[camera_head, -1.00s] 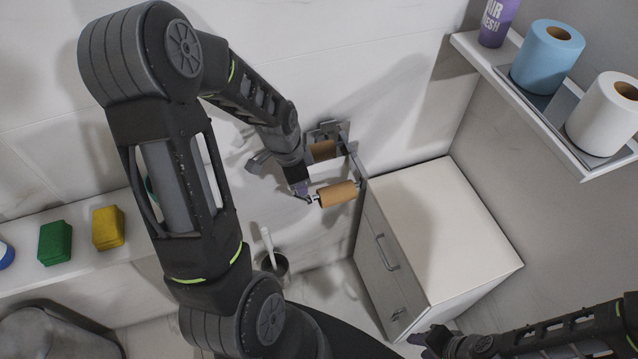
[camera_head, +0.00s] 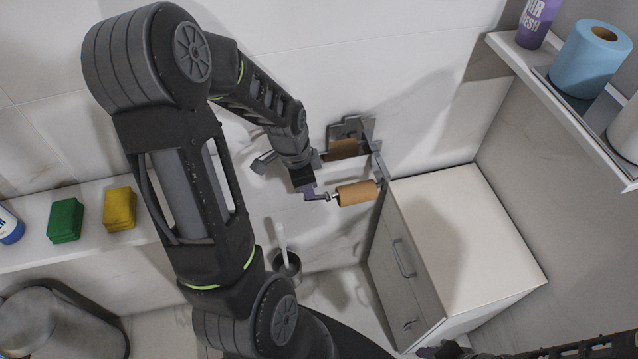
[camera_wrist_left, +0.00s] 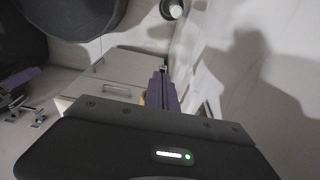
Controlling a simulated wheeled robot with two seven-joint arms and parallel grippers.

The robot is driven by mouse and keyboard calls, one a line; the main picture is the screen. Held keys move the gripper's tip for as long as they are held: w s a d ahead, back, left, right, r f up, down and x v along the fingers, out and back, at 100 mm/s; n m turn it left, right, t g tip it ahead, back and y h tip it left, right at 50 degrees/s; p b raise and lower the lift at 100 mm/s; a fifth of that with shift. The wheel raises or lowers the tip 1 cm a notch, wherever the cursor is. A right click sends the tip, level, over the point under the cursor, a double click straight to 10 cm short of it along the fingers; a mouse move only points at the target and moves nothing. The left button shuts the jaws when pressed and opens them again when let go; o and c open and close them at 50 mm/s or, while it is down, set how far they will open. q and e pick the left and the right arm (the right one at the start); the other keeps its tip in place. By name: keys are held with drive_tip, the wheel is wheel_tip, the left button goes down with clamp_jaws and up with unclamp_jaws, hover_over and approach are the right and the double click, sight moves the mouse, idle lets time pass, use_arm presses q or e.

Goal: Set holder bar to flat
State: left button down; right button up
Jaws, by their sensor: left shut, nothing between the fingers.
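The wall-mounted paper holder (camera_head: 350,129) has a metal plate and a side arm. Its bar (camera_head: 333,196) points left from that arm and carries a brown cardboard roll (camera_head: 357,193). The bar looks nearly level in the picture, its free left end slightly lower. A second brown shape shows behind it by the plate; I cannot tell if it is a reflection. My left gripper (camera_head: 309,195) is shut and empty, its purple fingertips at the bar's free end; contact is unclear. The shut fingers (camera_wrist_left: 164,90) hide most of the roll in the left wrist view. My right gripper (camera_head: 440,350) is partly cut off at the bottom edge.
A white cabinet (camera_head: 462,240) stands right of the holder, close to its side arm. A toilet brush in its holder (camera_head: 286,264) stands below. A shelf at upper right carries a blue roll (camera_head: 590,59); a left ledge has green (camera_head: 66,220) and yellow sponges (camera_head: 119,208).

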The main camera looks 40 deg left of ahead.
sight(317, 196)
use_arm(q)
drive_tip(key=shift+w+d+f, duration=0.25)
drive_tip(key=shift+w+d, duration=0.05)
drive_tip(key=shift+w, duration=0.1)
use_arm(e)
drive_tip(key=shift+f, duration=0.2)
use_arm(q)
drive_tip(key=shift+r, duration=0.15)
use_arm(e)
drive_tip(key=shift+r, duration=0.1)
